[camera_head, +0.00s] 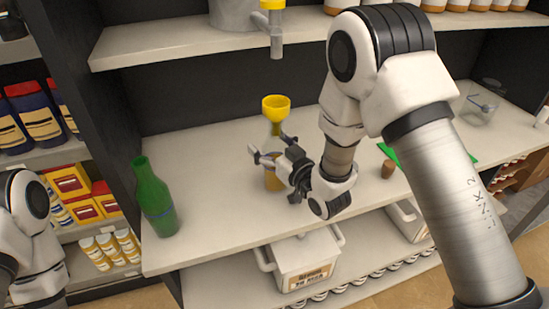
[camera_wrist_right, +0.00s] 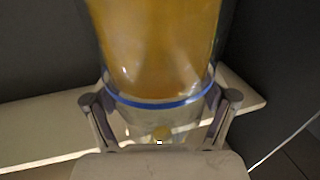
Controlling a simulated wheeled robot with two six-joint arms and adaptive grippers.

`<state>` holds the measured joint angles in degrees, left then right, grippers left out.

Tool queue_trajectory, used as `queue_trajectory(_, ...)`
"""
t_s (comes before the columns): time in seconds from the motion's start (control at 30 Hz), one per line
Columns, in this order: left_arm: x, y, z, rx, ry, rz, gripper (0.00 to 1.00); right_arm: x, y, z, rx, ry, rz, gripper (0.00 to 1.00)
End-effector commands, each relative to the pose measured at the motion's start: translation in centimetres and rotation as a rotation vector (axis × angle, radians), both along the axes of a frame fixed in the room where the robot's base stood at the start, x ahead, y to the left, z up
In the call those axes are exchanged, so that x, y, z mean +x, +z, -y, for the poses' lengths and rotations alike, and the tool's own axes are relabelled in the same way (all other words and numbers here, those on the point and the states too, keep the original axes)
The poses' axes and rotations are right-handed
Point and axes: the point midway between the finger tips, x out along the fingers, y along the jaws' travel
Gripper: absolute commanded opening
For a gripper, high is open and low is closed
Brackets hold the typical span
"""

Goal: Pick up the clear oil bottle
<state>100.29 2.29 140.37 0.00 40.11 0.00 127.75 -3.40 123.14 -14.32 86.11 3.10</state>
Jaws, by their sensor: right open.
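The clear oil bottle (camera_head: 273,181) stands on the white worktop in the head view, partly hidden behind my right gripper (camera_head: 267,149). Amber oil shows in it. In the wrist view the bottle (camera_wrist_right: 160,45) fills the upper middle, with a blue ring around it and a clear part near the palm. My right gripper (camera_wrist_right: 160,98) is open, with one finger on each side of the bottle near the blue ring. I cannot tell whether the fingers touch it. My left arm shows at the left edge of the head view, but its gripper is out of view.
A green bottle (camera_head: 154,197) stands at the worktop's left end. A small brown object (camera_head: 388,169) and a clear container (camera_head: 482,103) are to the right. A shelf (camera_head: 180,43) with a yellow-topped spout overhangs the back.

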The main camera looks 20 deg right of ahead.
Motion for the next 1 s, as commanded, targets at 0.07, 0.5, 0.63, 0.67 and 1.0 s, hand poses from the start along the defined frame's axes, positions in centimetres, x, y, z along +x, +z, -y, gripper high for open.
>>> queue_trajectory(0.07,0.0,0.0,0.0,0.0,0.0,0.0,0.4,0.2,-0.1,-0.1,0.001,0.0,0.0,0.84)
queue_trajectory(0.5,0.0,0.0,0.0,0.0,0.0,-0.001,0.4,0.2,0.0,0.0,0.001,-0.001,0.001,0.16)
queue_trajectory(0.63,0.0,0.0,0.0,0.0,0.0,-0.001,0.4,0.1,-0.1,0.0,0.001,-0.001,0.0,0.16)
queue_trajectory(0.67,0.0,0.0,0.0,0.0,0.0,-0.001,0.4,0.1,0.0,0.0,0.001,-0.001,0.0,0.16)
queue_trajectory(1.0,0.0,1.5,0.0,0.0,0.0,0.0,0.4,0.1,2.3,0.0,0.001,0.0,0.001,0.16)
